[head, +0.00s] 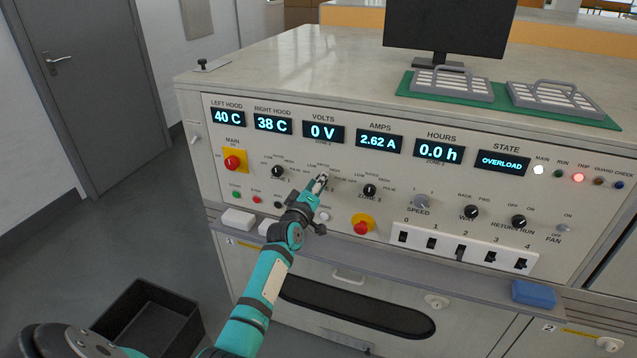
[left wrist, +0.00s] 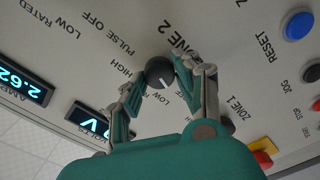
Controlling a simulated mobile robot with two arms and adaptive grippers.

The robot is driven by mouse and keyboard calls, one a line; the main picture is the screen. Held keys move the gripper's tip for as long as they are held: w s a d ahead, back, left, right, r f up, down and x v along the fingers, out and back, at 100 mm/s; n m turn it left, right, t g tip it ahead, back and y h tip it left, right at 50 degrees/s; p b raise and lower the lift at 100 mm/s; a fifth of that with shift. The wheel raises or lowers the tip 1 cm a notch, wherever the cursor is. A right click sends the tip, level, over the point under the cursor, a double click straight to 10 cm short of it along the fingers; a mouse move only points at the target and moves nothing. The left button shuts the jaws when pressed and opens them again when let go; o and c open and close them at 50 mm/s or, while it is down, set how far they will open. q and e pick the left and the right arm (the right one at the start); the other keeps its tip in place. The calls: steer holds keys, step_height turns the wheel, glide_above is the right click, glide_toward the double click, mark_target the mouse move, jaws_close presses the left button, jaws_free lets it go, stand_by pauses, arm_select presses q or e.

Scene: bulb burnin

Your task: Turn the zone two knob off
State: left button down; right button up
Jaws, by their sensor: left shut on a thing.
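The zone two knob (left wrist: 160,73) is a round dark knob with a pale pointer line, on the panel beside the "ZONE 2" lettering in the left wrist view. Its pointer slants toward the lower right there; I cannot tell which label it marks. My left gripper (left wrist: 163,84) has its two fingers on either side of the knob, shut on it. In the head view the left gripper (head: 320,184) reaches the panel between the zone one knob (head: 278,171) and the zone three knob (head: 369,190), and hides the zone two knob. My right gripper is not in view.
Displays above read 0 V, 2.62 A and OVERLOAD (head: 501,162); a red lamp (head: 578,177) is lit. A red-and-yellow emergency button (head: 361,227) is right of the arm. The main switch (head: 233,162) is left. A ledge (head: 400,262) runs below the panel.

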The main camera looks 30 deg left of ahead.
arm_select(q)
steer(key=shift+n, duration=0.5)
steer(key=c, duration=0.9)
jaws_free()
steer(key=shift+c, duration=0.2)
steer(key=v, duration=1.2)
steer(key=shift+f, duration=0.1)
